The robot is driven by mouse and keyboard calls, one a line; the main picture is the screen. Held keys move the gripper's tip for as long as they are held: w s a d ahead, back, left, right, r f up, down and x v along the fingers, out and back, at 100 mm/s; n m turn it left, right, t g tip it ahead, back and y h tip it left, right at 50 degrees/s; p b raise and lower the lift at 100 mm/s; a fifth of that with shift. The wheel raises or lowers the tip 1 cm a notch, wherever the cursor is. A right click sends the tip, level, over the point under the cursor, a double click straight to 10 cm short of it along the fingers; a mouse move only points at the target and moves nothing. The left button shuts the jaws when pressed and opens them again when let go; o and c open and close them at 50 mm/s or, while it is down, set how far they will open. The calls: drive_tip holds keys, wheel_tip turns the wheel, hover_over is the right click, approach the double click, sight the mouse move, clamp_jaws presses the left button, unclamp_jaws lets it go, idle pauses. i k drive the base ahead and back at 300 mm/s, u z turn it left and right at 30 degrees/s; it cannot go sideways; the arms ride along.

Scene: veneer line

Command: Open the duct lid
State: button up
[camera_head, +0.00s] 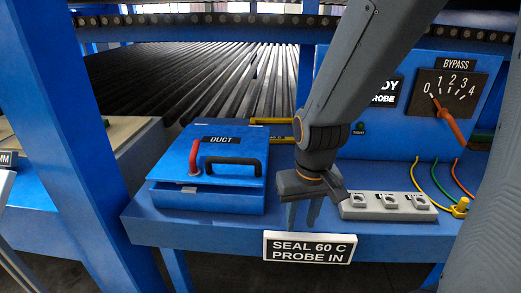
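The duct is a blue box (205,203) on the blue ledge at centre left. Its sloping blue lid (228,145), labelled DUCT, lies over the box, with a narrow gap or seam along the front edge. A black bar handle (233,161) is fixed to the lid. A red lever (194,158) stands up left of the handle. My gripper (302,222) points down to the right of the duct box, over the ledge's front. Its two fingers are apart with nothing between them, and it appears clear of the lid and handle.
A grey block with several switches (388,206) sits right of my gripper. Behind it stands a blue panel with a BYPASS dial (452,93). Coloured wires (437,185) hang at right. A blue post (75,130) rises at left. A sign (308,247) reads SEAL 60 C PROBE IN.

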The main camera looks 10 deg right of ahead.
sight(227, 155)
drive_tip(key=z, duration=1.35)
drive_tip(key=k, duration=0.8)
drive_tip(key=u, duration=0.85)
drive_tip(key=i, duration=0.55)
